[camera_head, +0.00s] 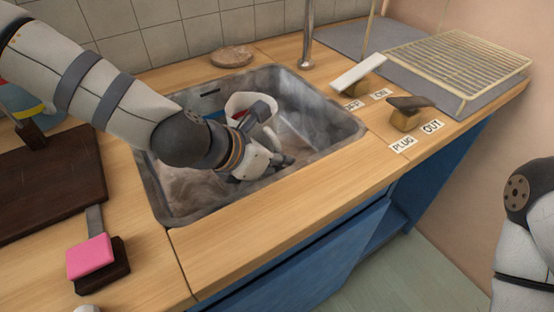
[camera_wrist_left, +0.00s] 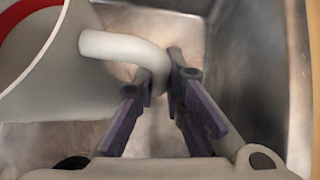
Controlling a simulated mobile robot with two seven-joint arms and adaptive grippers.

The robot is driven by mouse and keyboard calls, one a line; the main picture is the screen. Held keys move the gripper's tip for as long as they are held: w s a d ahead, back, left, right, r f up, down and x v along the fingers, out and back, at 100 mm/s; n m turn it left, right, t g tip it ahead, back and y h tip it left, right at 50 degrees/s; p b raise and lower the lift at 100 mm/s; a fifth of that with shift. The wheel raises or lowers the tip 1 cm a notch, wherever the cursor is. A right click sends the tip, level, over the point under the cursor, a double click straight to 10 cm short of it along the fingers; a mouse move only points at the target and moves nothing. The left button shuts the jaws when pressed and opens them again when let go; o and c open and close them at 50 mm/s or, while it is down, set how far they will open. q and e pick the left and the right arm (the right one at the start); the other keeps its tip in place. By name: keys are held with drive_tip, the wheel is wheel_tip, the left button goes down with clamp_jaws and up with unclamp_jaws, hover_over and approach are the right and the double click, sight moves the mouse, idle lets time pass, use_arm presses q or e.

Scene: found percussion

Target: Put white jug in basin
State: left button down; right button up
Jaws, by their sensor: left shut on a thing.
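The white jug (camera_head: 240,102) is inside the grey metal basin (camera_head: 346,130), partly hidden behind my left gripper (camera_head: 270,150). In the left wrist view the jug (camera_wrist_left: 50,85) shows at the left, with a red band on it and a curved white handle. My left gripper (camera_wrist_left: 168,82) is shut on the end of that handle. The basin's wall (camera_wrist_left: 255,75) shows on the right. I cannot tell whether the jug touches the basin's floor. My right arm shows at the lower right of the head view, its gripper out of frame.
A tap (camera_head: 308,35) stands behind the basin. To the right are two wooden blocks with plates, labels and a wire rack (camera_head: 458,62). A pink sponge (camera_head: 90,257) and a dark board (camera_head: 45,185) lie left. The wooden front edge is clear.

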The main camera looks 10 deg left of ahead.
use_arm(q)
drive_tip(key=shift+f, duration=0.2)
drive_tip(key=c, duration=1.7)
unclamp_jaws()
drive_tip(key=shift+r, duration=0.1)
drive_tip(key=shift+r, duration=0.25)
drive_tip(key=p+v, duration=0.3)
drive_tip(key=v, duration=0.8)
drive_tip(key=shift+s+a+r, duration=0.15)
drive_tip(key=shift+s+a, duration=0.1)
drive_tip(key=shift+s, duration=0.1)
use_arm(e)
drive_tip(key=w+r+t, duration=0.1)
drive_tip(key=w+r, duration=0.3)
drive_tip(key=shift+w+r+t, duration=0.25)
drive_tip(key=shift+t, duration=0.15)
